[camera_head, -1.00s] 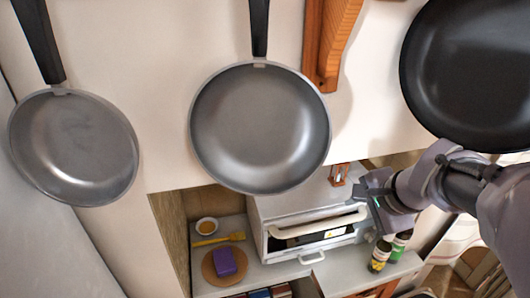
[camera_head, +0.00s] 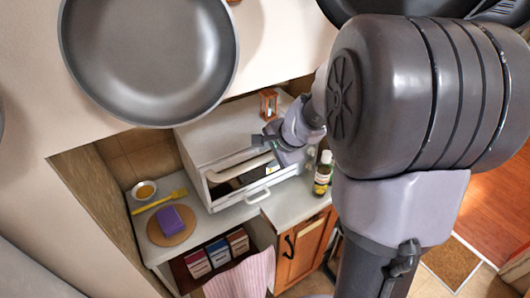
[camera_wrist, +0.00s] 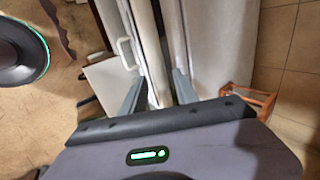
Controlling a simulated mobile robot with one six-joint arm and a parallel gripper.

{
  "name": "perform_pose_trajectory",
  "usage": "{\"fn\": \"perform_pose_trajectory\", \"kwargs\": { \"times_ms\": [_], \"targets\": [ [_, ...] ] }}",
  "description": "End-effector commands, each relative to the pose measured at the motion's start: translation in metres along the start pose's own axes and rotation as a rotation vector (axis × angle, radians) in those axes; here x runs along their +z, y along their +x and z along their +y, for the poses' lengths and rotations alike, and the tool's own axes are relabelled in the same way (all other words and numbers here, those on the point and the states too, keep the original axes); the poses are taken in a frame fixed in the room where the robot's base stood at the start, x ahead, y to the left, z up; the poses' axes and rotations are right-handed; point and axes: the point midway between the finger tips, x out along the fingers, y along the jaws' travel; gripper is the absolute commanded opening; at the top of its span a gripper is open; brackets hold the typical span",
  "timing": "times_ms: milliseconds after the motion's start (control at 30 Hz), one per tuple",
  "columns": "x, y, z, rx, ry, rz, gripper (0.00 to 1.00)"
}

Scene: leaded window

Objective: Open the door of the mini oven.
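The mini oven (camera_head: 215,137) is a white box on the counter in the alcove. Its cream bar handle (camera_head: 240,168) runs along the upper front, above a dark door window. My gripper (camera_head: 272,143) is at the handle's right end. In the wrist view my gripper (camera_wrist: 157,92) has its two grey fingers apart, with the pale handle (camera_wrist: 148,45) running between them. I cannot tell whether either finger touches it. The door appears shut; the front is partly hidden by my gripper.
An hourglass (camera_head: 268,104) stands on or behind the oven. A bottle (camera_head: 323,175) stands right of it. A purple block (camera_head: 169,219) on a round board, a yellow utensil (camera_head: 160,200) and a bowl (camera_head: 144,190) are to the left. A pan (camera_head: 150,55) hangs above.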

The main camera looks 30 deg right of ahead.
Motion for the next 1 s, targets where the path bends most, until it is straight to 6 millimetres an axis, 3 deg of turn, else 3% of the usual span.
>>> {"fn": "perform_pose_trajectory", "kwargs": {
  "times_ms": [100,300,1000],
  "targets": [
    [0.0001,-0.0004,-0.0001,0.0,0.0,0.0,0.34],
    [0.0001,-0.0005,0.0001,0.0,0.0,0.0,0.0],
    [0.0001,-0.0007,0.0,0.0,-0.001,0.0,0.0]
  ]
}}
